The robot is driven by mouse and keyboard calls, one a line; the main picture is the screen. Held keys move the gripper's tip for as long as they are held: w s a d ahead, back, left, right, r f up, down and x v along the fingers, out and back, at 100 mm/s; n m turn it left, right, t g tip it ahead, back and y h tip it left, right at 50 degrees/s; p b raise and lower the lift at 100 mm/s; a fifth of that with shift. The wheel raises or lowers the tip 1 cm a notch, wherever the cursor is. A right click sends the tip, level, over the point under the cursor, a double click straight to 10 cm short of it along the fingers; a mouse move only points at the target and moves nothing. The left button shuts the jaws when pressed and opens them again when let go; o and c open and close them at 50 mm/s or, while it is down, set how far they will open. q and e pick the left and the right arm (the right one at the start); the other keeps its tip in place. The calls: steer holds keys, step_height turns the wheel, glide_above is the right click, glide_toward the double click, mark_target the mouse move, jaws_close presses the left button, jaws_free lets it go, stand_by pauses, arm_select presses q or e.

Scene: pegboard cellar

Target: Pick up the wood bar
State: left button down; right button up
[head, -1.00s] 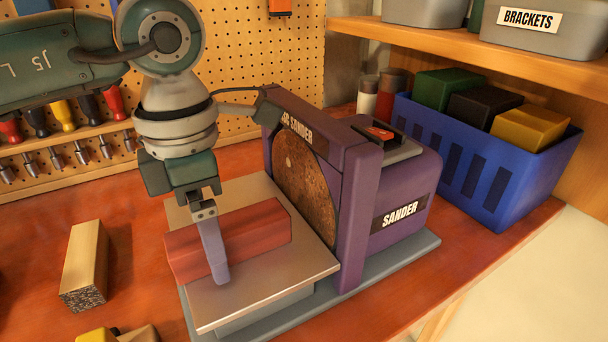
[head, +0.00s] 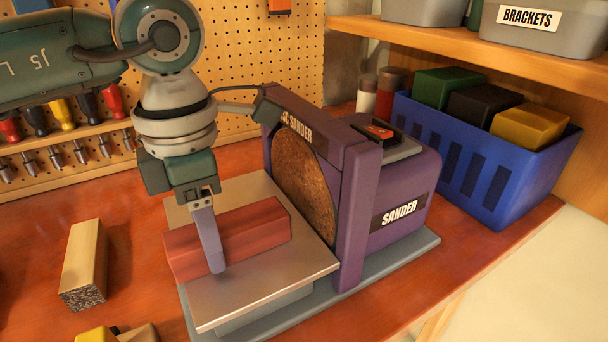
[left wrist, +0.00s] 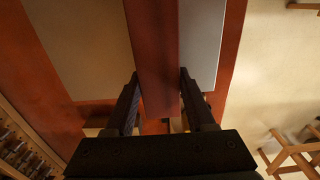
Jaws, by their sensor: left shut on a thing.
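A reddish-brown wood bar (head: 245,235) lies across the metal table (head: 265,282) of the purple sander (head: 360,200), with its right end near the round brown disc (head: 305,185). My left gripper (head: 212,245) is over the bar's left half and shut on it, one finger against its near side. The far finger is hidden behind the bar in the head view. In the left wrist view the bar (left wrist: 155,45) runs between the two fingers of the left gripper (left wrist: 160,85). I cannot tell any gap under the bar. My right gripper is not in view.
A paler wood block (head: 84,262) lies on the bench left of the sander. A blue crate (head: 475,180) with green, black and yellow blocks stands at the right. A pegboard (head: 250,60) is behind, and a shelf (head: 450,48) overhangs at the upper right.

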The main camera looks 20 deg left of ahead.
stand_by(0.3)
arm_select(q)
step_height(320, 180, up, 19)
glide_toward(241, 219)
steer(key=s+a+f, duration=0.1)
steer(key=s+f, duration=0.1)
steer(key=s+a+f, duration=0.1)
steer(key=s+a, duration=0.1)
steer(key=shift+a+f+p, duration=0.15)
steer(key=shift+f+p, duration=0.2)
steer(key=shift+p, duration=0.05)
steer(key=f+b, duration=0.2)
steer(key=f, duration=0.1)
steer(key=f+b, duration=0.2)
steer(key=shift+w+f, duration=0.2)
steer(key=shift+f, duration=0.2)
steer(key=shift+w+d+f+b, duration=0.15)
steer(key=shift+d+f+b, duration=0.15)
steer(key=shift+b, duration=0.25)
steer(key=shift+w+d+f+b, duration=0.2)
steer(key=shift+w+d+b, duration=0.1)
steer(key=shift+w+b, duration=0.15)
steer(key=shift+w+d+b, duration=0.85)
steer(key=shift+w+d, duration=0.2)
steer(key=shift+w, duration=0.15)
